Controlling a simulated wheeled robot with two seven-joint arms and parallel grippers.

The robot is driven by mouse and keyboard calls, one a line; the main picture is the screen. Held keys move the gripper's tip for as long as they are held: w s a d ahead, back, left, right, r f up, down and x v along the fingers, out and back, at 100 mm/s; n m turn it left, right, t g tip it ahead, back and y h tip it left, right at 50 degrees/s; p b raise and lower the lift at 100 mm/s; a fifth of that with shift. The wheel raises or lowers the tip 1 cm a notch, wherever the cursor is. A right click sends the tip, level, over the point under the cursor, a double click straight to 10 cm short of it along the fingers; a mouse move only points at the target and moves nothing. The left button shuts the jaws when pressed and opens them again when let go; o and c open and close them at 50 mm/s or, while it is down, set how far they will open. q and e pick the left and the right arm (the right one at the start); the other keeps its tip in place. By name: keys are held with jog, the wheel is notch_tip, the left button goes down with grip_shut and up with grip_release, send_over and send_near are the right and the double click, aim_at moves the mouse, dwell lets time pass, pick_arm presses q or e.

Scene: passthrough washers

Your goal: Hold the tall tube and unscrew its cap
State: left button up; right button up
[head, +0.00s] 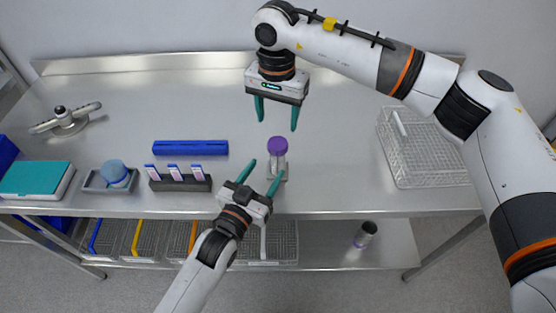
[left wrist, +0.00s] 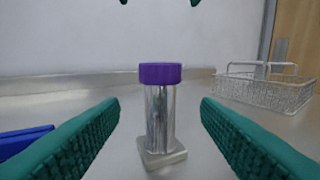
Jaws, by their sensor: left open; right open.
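The tall tube (left wrist: 160,117) is clear and stands upright in a small square base (left wrist: 163,158) on the steel table. Its purple cap (head: 278,144) is on; the cap also shows in the left wrist view (left wrist: 160,73). My left gripper (head: 263,170) is open, its green fingers pointing at the tube from the front; in the left wrist view the tube stands centred beyond and between the fingertips, apart from both. My right gripper (head: 277,120) is open and empty, pointing down above and behind the cap. Its fingertips show at the top of the left wrist view.
A wire basket (head: 427,150) stands at the right. A blue block (head: 190,148), a dark rack with several slides (head: 182,184), a grey tray with a blue round item (head: 113,175) and a teal-topped box (head: 38,179) stand left. The back middle is clear.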

aim_at(274, 158)
pick_arm(q)
jog(key=x, duration=0.7)
jog(key=shift+w+d, duration=0.15)
jog(key=shift+w, duration=0.2)
grip_shut()
